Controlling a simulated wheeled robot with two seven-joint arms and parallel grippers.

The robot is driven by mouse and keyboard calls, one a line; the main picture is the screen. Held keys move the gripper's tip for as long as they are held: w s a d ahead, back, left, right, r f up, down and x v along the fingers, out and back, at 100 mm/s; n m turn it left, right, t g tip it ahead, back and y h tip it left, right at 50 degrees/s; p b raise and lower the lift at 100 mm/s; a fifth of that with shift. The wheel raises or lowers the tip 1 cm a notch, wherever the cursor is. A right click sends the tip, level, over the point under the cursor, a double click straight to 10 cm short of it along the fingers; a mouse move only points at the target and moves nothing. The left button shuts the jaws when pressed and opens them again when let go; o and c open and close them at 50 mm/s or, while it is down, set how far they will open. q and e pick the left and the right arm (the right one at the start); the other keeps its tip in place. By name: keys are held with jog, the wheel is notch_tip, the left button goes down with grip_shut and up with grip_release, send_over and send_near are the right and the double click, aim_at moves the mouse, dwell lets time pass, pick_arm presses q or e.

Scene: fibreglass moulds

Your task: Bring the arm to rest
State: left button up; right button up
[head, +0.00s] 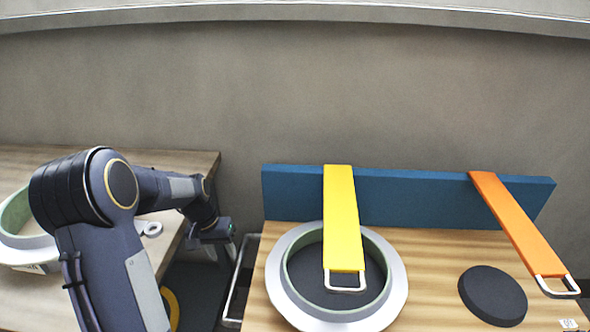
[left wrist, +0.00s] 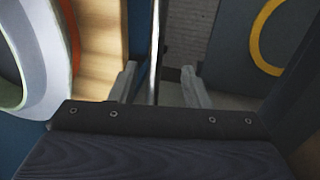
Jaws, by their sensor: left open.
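My left arm (head: 90,190) rises from the lower left of the head view, bends at the elbow and reaches right. Its gripper (head: 221,249) points down over the gap between the two tables, left of the right-hand table. In the left wrist view the two fingers of my left gripper (left wrist: 159,82) stand wide apart. A thin upright metallic edge shows between them in that view; I cannot tell whether it lies well beyond the fingers. Nothing is held. My right gripper is in neither view.
The right table (head: 430,255) carries a round white-rimmed mould (head: 393,290), a dark disc (head: 492,295) and a blue upright board (head: 410,198). Yellow (head: 342,215) and orange (head: 515,222) handled strips lean over the board. The left table (head: 190,162) holds another round mould (head: 15,243). A metal-rimmed bin (head: 238,285) stands in the gap.

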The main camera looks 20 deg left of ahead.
pick_arm(q)
jog(key=s+d+r+t, duration=0.3)
jog(key=s+d+r, duration=0.55)
jog(key=r, duration=0.25)
jog(key=s+d+r+m+t+h, duration=0.2)
jog(key=s+d, duration=0.7)
jog(key=s, duration=0.3)
notch_tip(320, 180, up, 16)
jog(key=p, duration=1.6)
jog(key=shift+n, duration=0.3)
